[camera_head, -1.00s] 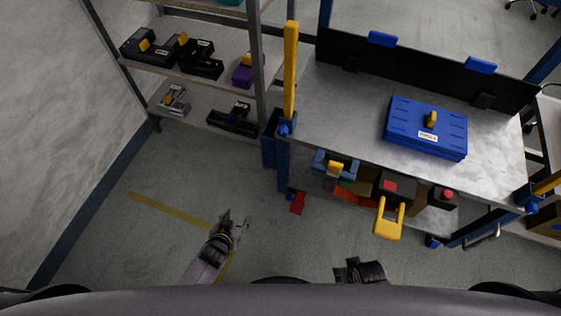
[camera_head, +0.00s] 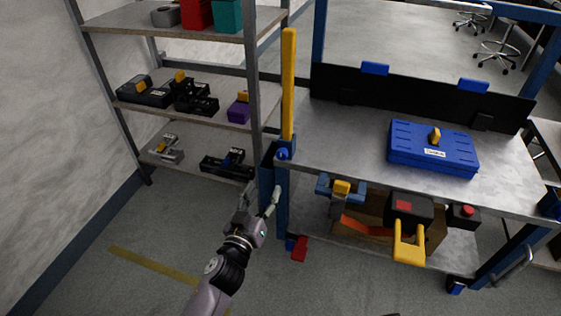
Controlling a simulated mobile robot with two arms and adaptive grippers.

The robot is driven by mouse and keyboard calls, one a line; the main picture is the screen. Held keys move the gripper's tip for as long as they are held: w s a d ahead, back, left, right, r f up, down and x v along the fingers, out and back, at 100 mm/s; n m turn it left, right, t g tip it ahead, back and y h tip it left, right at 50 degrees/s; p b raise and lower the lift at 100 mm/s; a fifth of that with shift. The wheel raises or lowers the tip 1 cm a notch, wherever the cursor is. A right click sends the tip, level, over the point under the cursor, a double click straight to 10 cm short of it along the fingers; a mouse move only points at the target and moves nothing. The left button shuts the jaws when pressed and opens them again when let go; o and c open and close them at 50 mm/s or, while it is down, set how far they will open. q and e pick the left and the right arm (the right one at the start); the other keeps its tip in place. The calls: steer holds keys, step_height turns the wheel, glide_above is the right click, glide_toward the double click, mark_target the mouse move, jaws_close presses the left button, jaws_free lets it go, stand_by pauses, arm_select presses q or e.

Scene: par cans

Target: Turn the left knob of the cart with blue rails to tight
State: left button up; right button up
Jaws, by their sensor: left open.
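The cart with blue rails (camera_head: 334,135) has a grey top, blue posts and a black back panel. Its left knob is a small blue knob (camera_head: 283,154) at the top's left front corner, at the foot of an upright yellow bar (camera_head: 288,85). My left gripper (camera_head: 261,193) is open and empty, below and slightly left of that knob, beside the blue left front post (camera_head: 282,205). It appears apart from the knob. The knob's tightness cannot be told. My right gripper is out of view.
A blue toolbox (camera_head: 432,148) lies on the cart top. A metal shelf (camera_head: 215,98) with tools stands at left. Floor at left is clear.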

mark_target(281, 156)
arm_select(q)
steer(key=b+x, duration=0.2)
steer(key=x, duration=1)
steer(key=shift+w+f+b, duration=0.1)
steer(key=shift+f+b, duration=0.1)
steer(key=shift+b, duration=0.15)
steer(key=shift+b+x, duration=0.3)
steer(key=shift+x, duration=0.85)
steer(key=shift+r, duration=0.1)
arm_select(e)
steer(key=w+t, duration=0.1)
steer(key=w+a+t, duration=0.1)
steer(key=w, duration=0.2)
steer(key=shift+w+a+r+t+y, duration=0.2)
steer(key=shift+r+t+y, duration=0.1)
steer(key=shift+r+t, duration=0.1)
arm_select(q)
jaws_close()
